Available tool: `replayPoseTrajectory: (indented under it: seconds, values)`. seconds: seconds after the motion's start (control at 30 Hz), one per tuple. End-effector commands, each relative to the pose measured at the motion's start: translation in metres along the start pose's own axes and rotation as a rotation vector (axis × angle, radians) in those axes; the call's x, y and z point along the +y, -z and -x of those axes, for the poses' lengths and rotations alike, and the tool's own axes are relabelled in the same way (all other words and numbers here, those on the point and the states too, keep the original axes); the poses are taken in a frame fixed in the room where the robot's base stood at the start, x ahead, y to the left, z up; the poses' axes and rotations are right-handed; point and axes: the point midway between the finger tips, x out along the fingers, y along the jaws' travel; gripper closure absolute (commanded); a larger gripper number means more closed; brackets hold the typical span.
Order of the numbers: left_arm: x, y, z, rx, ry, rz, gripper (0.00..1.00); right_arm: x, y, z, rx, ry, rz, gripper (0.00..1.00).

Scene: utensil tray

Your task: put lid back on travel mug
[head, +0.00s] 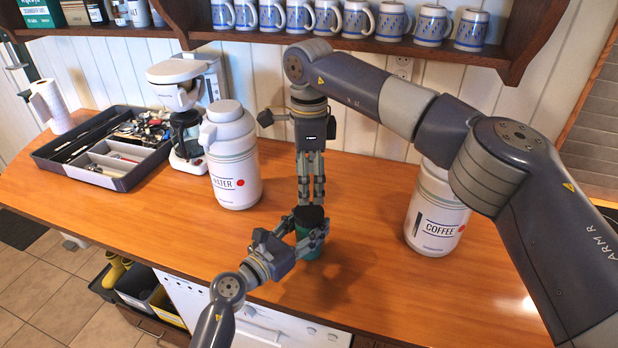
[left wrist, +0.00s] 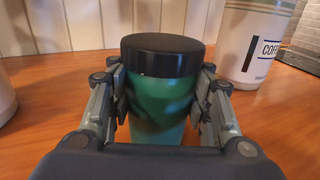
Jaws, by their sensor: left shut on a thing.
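The green travel mug (left wrist: 160,105) stands upright on the counter, with the black lid (left wrist: 165,52) level on its top; I see no clear gap between them. The mug also shows in the head view (head: 309,249), with the dark lid (head: 309,214) above it. My left gripper (head: 307,246) is shut on the mug's body, one finger on each side. It also shows in the left wrist view (left wrist: 165,115). My right gripper (head: 312,198) points down close to the lid in the head view. No right finger shows around the lid in the left wrist view. Its jaw opening is unclear.
A white water jug (head: 232,165) stands left of the mug and a coffee jug (head: 436,215) right of it. A coffee maker (head: 184,110) and a utensil tray (head: 70,165) are further left. Mugs line the shelf (head: 440,50) above.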

Motion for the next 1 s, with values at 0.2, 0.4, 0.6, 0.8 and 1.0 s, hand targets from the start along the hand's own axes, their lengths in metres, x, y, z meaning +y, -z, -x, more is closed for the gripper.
replayPoseTrajectory:
  seconds: [0.2, 0.4, 0.6, 0.8, 1.0]
  values:
    - [0.000, -0.002, 0.000, -0.003, 0.000, 0.000, 1.00, 0.000, 0.000, 0.000, 0.000, 0.000, 0.000, 0.25]
    - [0.000, -0.002, 0.000, -0.003, 0.000, 0.000, 1.00, 0.000, 0.000, -0.009, 0.000, -0.002, -0.001, 0.25]
    - [0.000, -0.002, 0.000, -0.003, 0.000, 0.000, 1.00, 0.001, 0.000, -0.038, 0.001, -0.003, -0.002, 0.25]
    - [0.000, -0.002, 0.000, -0.003, 0.000, 0.000, 1.00, 0.001, 0.000, -0.066, 0.001, -0.002, -0.002, 0.25]
    - [0.000, -0.002, 0.000, -0.003, 0.000, 0.000, 1.00, 0.000, 0.000, -0.079, 0.000, -0.001, -0.002, 0.25]
